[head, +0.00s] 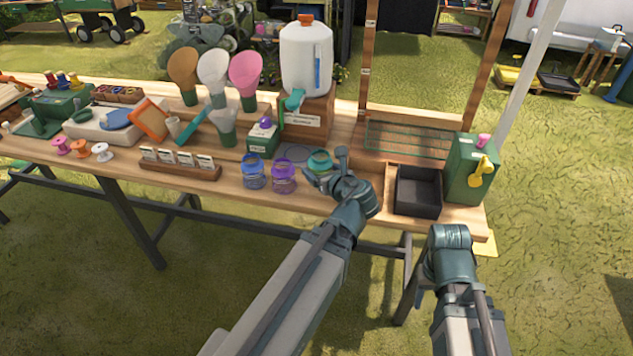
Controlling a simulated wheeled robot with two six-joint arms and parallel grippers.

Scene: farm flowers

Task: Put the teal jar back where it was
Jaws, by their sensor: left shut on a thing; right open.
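The teal jar (319,158) is a small rounded jar near the front of the wooden table, right of the purple jar. My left gripper (327,166) is shut on it, with fingers at its front and right side that partly hide it. I cannot tell whether its base touches the table. A flat grey round mat (292,153) lies just left of and behind it, with nothing on it. A blue jar (253,170) and a purple jar (284,176) stand left of the gripper. My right gripper (450,238) is open beyond the table's front edge; its fingertips hardly show.
A white jug (306,58) with a teal tap stands on a wooden block behind the mat. A green box (262,142) is left of the mat. A black tray (418,190) and green canister (470,168) stand at right. A seed-packet rack (180,170) is at left.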

